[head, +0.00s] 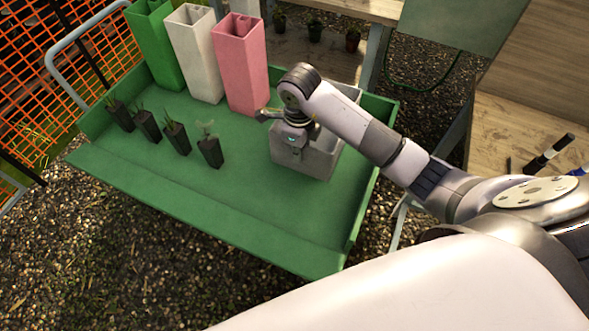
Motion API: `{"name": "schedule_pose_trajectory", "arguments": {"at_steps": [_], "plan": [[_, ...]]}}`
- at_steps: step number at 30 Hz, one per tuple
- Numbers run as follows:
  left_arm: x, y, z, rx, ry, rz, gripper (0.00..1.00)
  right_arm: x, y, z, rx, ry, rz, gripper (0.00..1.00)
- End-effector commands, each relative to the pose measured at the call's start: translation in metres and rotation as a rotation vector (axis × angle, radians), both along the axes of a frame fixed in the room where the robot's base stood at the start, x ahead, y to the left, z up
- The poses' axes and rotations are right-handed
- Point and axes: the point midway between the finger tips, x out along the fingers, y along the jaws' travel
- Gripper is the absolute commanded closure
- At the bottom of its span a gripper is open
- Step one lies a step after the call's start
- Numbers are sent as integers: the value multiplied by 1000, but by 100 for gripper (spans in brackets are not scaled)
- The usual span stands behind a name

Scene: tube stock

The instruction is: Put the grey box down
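The grey box (314,164) is an open-topped bin at the right end of the green tray table (240,222). It looks upright; I cannot tell whether its base touches the green surface. My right gripper (296,150) points down at the box's near-left wall, at the rim. Its fingertips are small and partly hidden against the grey wall, so I cannot tell whether they are closed on it. My wrist and forearm cover part of the box's opening and right side. My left gripper is not in view.
Green (155,45), white (195,55) and pink (241,65) tall square tubes stand along the back. Several black potted seedlings (176,138) stand at the left. The tray's front middle is clear. A wooden bench (530,85) is at the right.

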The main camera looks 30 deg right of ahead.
Motion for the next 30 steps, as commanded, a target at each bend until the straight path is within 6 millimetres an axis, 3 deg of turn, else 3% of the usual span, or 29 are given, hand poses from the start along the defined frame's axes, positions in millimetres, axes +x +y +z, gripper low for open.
{"name": "schedule_pose_trajectory", "arguments": {"at_steps": [4,18,30], "plan": [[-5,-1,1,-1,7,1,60,-1,1,-34,2,4,0,100],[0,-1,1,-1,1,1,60,0,1,-91,1,0,1,100],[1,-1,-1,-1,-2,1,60,0,0,-98,-1,-2,3,100]]}}
